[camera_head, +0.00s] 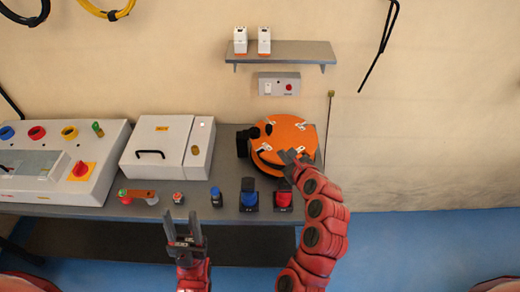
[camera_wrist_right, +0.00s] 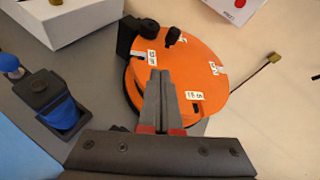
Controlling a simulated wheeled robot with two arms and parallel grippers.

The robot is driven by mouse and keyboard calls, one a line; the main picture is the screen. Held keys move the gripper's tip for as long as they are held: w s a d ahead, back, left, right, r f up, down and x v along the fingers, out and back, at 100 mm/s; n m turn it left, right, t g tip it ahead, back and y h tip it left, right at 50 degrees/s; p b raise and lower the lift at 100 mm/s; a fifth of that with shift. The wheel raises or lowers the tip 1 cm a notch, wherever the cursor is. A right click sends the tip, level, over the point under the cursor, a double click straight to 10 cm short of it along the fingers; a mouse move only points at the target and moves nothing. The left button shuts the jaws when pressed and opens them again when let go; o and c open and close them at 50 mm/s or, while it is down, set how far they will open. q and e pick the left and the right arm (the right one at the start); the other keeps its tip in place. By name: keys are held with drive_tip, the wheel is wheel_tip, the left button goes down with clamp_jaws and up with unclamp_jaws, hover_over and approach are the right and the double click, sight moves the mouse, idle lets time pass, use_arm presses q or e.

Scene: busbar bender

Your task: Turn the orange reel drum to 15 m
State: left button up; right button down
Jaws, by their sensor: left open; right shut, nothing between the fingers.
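The orange reel drum (camera_head: 288,139) lies at the right end of the grey bench, its round face carrying several white labels. In the right wrist view the drum (camera_wrist_right: 190,75) fills the middle, with a black knob (camera_wrist_right: 175,37) standing on its face and a black block at its upper left rim. My left gripper (camera_head: 184,222) is open and empty before the bench.
A white box (camera_head: 158,140) and a sloped control panel (camera_head: 50,170) stand left on the bench (camera_head: 240,180). Blue (camera_head: 249,193) and red (camera_head: 283,194) connectors sit along the front edge, close to my right arm. A shelf (camera_head: 290,51) and switch box (camera_head: 279,84) are on the wall.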

drive_tip(key=w+a+f+m+g+y+p, duration=0.1)
drive_tip(key=w+a+f+g+p, duration=0.1)
drive_tip(key=a, duration=0.5)
drive_tip(key=shift+w+f+y+p, duration=0.3)
drive_tip(key=shift+w+f+p, duration=0.6)
drive_tip(key=shift+w+f, duration=0.55)
drive_tip(key=shift+w+a+r, duration=0.1)
drive_tip(key=shift+w, duration=0.1)
